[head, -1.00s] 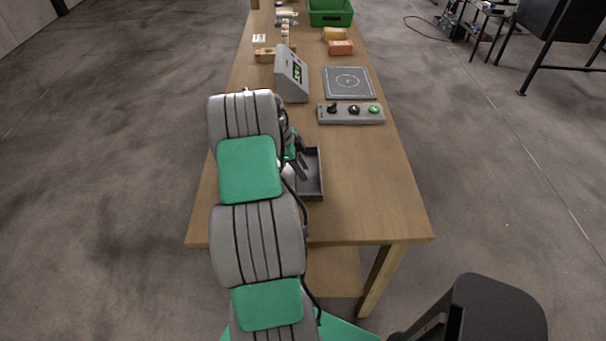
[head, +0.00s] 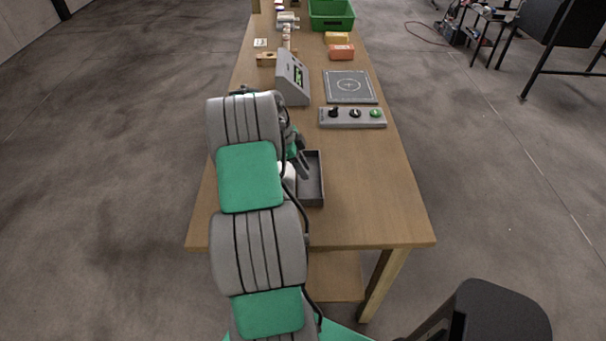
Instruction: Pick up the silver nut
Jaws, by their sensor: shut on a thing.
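My gripper (head: 303,168) is at the dark grey tray (head: 316,203) near the front of the wooden table. Its fingers point down into the left part of the tray, and my arm covers much of that side. The fingers look close together. The silver nut cannot be made out; what is between the fingertips is too small and partly hidden to see.
Behind the tray stand a grey control panel (head: 340,124) with knobs and a green button, a grey display box (head: 293,80) and a square plate (head: 365,89). Orange (head: 341,52) and yellow boxes and a green crate (head: 331,21) are farther back. The table (head: 375,190) right of the tray is clear.

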